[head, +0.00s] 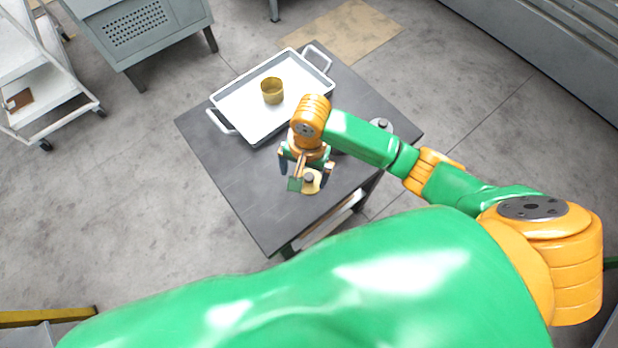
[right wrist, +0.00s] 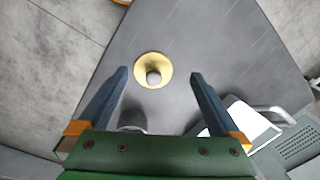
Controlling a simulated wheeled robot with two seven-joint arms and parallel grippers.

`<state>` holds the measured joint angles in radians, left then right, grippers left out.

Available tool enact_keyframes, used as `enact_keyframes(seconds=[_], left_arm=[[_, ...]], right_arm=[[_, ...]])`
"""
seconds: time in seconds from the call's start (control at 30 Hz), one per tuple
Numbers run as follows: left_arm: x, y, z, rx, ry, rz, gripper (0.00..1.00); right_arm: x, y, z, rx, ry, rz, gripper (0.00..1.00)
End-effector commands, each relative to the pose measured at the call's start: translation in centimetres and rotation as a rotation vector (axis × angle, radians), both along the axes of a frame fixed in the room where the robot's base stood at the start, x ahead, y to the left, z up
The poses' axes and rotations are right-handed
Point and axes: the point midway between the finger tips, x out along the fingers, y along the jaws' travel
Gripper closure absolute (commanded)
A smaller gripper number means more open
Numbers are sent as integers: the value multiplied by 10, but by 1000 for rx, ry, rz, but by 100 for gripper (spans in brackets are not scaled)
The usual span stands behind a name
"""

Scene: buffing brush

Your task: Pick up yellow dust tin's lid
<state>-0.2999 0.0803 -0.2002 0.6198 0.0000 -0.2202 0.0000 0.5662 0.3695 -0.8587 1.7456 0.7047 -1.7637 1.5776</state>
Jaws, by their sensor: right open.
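The yellow lid (head: 313,188), a round disc with a grey knob, lies on the dark table top. In the right wrist view, the lid (right wrist: 146,60) shows between and slightly beyond the fingertips. My right gripper (head: 305,177) is open and empty above the table, with its fingers on either side of the lid in the picture; it also shows in the right wrist view (right wrist: 159,73). The exact height above the lid is hard to tell. The yellow tin (head: 272,93) stands upright and open in the white tray. My left gripper is not in view.
The white tray (head: 232,105) with two handles sits at the far side of the dark table (head: 225,165). A grey round object (head: 381,125) is at the table's right, partly behind my arm. The table's left and near parts are clear.

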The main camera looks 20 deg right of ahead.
Motion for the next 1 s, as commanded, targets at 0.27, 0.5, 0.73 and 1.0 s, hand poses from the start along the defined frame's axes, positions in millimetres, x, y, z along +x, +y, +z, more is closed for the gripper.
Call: enact_keyframes(seconds=[0.27, 0.5, 0.73, 1.0], left_arm=[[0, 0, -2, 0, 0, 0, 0], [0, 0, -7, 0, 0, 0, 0], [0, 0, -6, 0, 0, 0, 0], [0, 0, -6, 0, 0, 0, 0]], right_arm=[[13, -18, -14, -72, 30, -165, 0], [17, -19, -59, -70, 25, -162, 0], [17, -19, -64, -68, 23, -159, 0], [17, -18, -64, -67, 23, -159, 62]])
